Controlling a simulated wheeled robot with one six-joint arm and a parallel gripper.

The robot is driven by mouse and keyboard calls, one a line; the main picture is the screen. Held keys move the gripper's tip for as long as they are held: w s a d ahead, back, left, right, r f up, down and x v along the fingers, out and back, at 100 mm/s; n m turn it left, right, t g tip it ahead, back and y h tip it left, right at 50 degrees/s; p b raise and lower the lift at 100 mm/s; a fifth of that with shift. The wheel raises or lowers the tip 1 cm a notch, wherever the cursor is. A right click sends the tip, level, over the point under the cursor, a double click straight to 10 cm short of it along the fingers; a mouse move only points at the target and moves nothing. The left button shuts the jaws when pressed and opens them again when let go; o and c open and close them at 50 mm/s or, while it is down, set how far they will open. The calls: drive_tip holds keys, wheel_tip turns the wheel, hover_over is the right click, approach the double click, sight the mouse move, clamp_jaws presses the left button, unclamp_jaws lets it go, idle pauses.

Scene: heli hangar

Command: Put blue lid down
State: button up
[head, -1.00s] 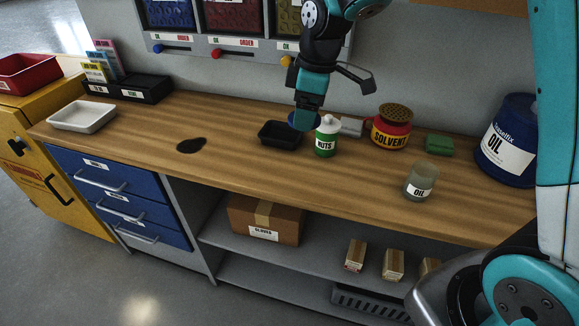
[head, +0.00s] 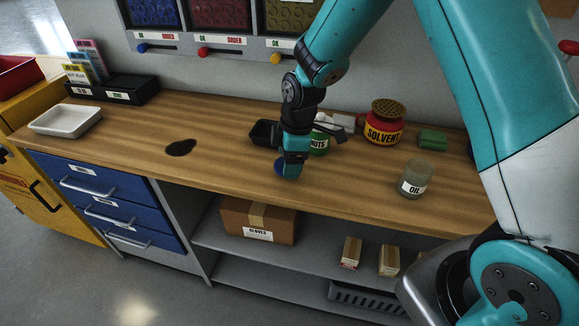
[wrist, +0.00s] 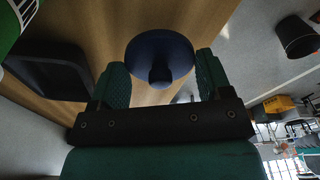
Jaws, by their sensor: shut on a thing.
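The blue lid (head: 280,168) is a round dark-blue disc with a knob. My gripper (head: 287,173) is shut on it near the front edge of the wooden bench. The wrist view shows the lid (wrist: 160,50) between the two green fingers of my gripper (wrist: 163,75). My gripper hides part of the lid in the head view. I cannot tell whether the lid touches the bench.
A black tray (head: 262,133) and a green NUTS container (head: 320,143) stand just behind my gripper. A red SOLVENT can (head: 384,127), a green sponge (head: 432,139) and an OIL jar (head: 414,181) stand right.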

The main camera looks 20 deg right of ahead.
drive_tip(key=shift+f, duration=1.65)
drive_tip(key=o, duration=0.9)
drive_tip(key=shift+f, duration=0.1)
drive_tip(key=r, duration=0.3)
drive_tip(key=d+r, duration=0.1)
drive_tip(key=r, duration=0.3)
drive_tip(key=r+b, duration=0.1)
drive_tip(key=r, duration=0.3)
drive_tip(key=shift+s+d+r, duration=0.2)
drive_tip(key=shift+d, duration=0.15)
drive_tip(key=s+a+r+m, duration=0.2)
drive_tip(key=s+r, duration=0.2)
drive_tip(key=s, duration=0.4)
drive_tip(key=s+a+r+m+y, duration=0.1)
drive_tip(key=s+a+r+m, duration=0.1)
drive_tip(key=s, duration=0.6)
drive_tip(key=s+a+r+m+y, duration=0.1)
drive_tip(key=s+r+m, duration=0.3)
drive_tip(key=s, duration=0.4)
drive_tip(key=shift+s+a+r, duration=0.2)
drive_tip(key=shift+a+r, duration=0.45)
drive_tip(key=shift+r, duration=0.15)
